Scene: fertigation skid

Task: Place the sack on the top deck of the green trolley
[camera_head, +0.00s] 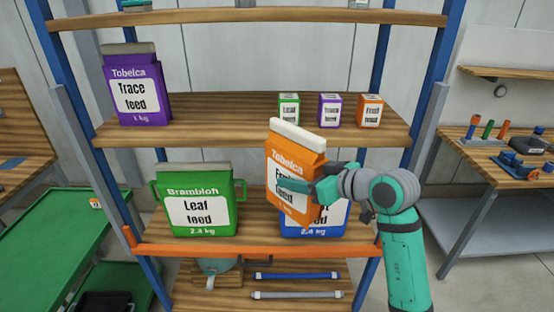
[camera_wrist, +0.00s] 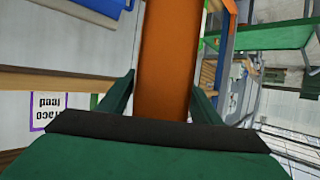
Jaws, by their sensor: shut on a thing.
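My gripper (camera_head: 305,187) is shut on an orange sack (camera_head: 294,160) labelled Tobelca, with a pale folded top. The sack is held slightly tilted in front of the shelf rack, and the gripper hides part of its label. In the wrist view, the orange sack (camera_wrist: 168,60) stands between the two green fingers of my gripper (camera_wrist: 162,98). The green trolley (camera_head: 50,235) stands at the left of the head view, apart from the sack. Its top deck looks mostly bare, with a small orange-and-white tag at its right edge.
The rack holds a purple Trace feed sack (camera_head: 136,93), a green Leaf feed container (camera_head: 198,205), a blue container (camera_head: 312,222) behind the held sack, and small boxes (camera_head: 329,110). A blue rack post (camera_head: 105,170) stands between sack and trolley. A workbench (camera_head: 495,165) is at right.

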